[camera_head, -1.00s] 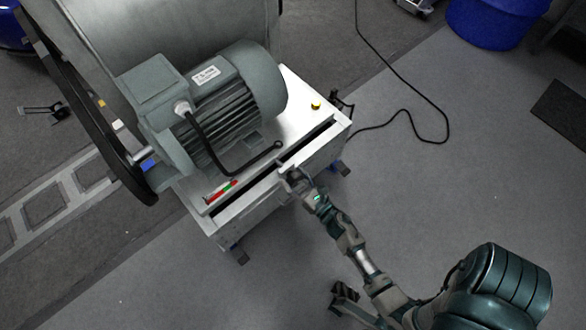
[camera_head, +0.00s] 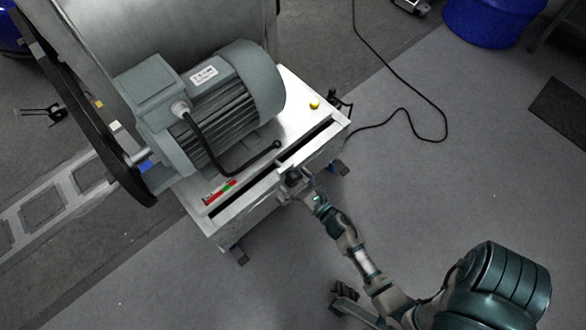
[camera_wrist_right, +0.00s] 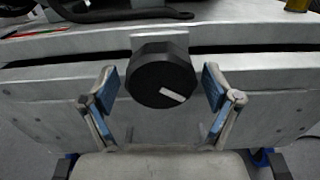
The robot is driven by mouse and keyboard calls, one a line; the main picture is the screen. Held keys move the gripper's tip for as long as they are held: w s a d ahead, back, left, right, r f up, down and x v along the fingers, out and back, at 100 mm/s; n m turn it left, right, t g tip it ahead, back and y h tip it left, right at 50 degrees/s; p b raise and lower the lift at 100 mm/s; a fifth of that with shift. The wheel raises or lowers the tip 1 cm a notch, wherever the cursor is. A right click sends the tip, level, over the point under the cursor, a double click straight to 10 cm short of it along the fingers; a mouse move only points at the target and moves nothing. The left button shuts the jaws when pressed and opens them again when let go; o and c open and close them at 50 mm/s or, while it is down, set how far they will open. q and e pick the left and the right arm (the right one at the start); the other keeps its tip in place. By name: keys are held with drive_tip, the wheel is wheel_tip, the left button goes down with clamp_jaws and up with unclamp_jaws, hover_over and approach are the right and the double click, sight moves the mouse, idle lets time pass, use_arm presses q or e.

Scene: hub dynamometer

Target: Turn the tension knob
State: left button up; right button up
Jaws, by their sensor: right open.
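The tension knob (camera_wrist_right: 157,70) is a black round knob with a white pointer mark, on the front face of a grey metal bench (camera_head: 300,95). In the right wrist view the pointer slants toward the lower right. My right gripper (camera_wrist_right: 160,86) is open, with one blue-padded finger on each side of the knob. Narrow gaps show between the pads and the knob, so it is not gripped. In the head view my right gripper (camera_head: 290,184) is at the bench's front edge and covers the knob.
A slot runs along the front of the top. A black cable (camera_head: 446,125) lies on the floor.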

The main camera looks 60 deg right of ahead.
sight(294, 175)
drive_tip(key=shift+r, duration=0.1)
drive_tip(key=shift+r, duration=0.2)
wheel_tip(294, 175, up, 6)
drive_tip(key=shift+d+r, duration=0.1)
drive_tip(key=shift+r, duration=1.45)
